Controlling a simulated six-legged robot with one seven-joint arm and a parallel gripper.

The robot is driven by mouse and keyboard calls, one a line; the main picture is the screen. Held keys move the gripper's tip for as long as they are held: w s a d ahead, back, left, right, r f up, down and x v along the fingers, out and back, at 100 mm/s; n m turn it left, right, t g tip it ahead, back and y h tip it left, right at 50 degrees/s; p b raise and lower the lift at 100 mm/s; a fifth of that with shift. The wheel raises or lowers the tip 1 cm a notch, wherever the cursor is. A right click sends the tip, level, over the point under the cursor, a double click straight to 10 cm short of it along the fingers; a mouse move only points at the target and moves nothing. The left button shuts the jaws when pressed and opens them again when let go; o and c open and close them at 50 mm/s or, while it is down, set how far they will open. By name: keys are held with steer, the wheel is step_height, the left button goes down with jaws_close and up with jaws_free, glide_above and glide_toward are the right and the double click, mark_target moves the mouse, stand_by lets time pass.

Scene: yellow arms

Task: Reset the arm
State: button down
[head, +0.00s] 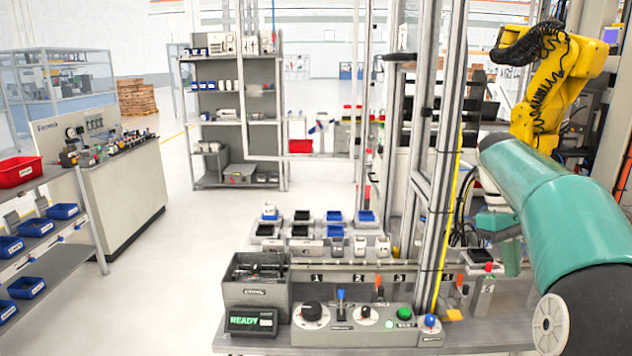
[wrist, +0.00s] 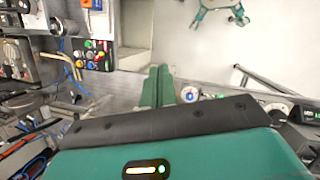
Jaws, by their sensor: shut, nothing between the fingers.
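A yellow robot arm (head: 545,85) stands folded at the upper right in the head view.
Metal uprights (head: 430,160) and a yellow strip rise behind the panel, left of my gripper. A grey bin (head: 256,294) and rows of small trays stand on the bench. A shelf (head: 236,100) and a side bench (head: 118,190) are farther left. The floor between is clear.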

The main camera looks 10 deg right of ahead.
steer(key=s+a+f+t, duration=0.2)
steer(key=s+a+t, duration=0.1)
steer(key=a, duration=0.9)
steer(key=s+a+f+t, duration=0.2)
steer(key=s+a+t, duration=0.15)
steer(key=a, duration=0.95)
steer(key=s+a+f+t+y, duration=0.1)
steer(key=s+a+f+t, duration=0.1)
steer(key=s+a+f, duration=0.3)
steer(key=shift+s+a+m, duration=0.3)
steer(key=shift+s+a, duration=0.15)
steer(key=shift+a, duration=0.15)
steer(key=c, duration=2)
jaws_free()
steer(key=shift+s+a+f+t+y, duration=0.15)
steer(key=shift+a+f+t+y, duration=0.05)
steer(key=shift+t+y, duration=0.1)
steer(key=o, duration=0.4)
steer(key=shift+f, duration=0.1)
steer(key=shift+o, duration=1.2)
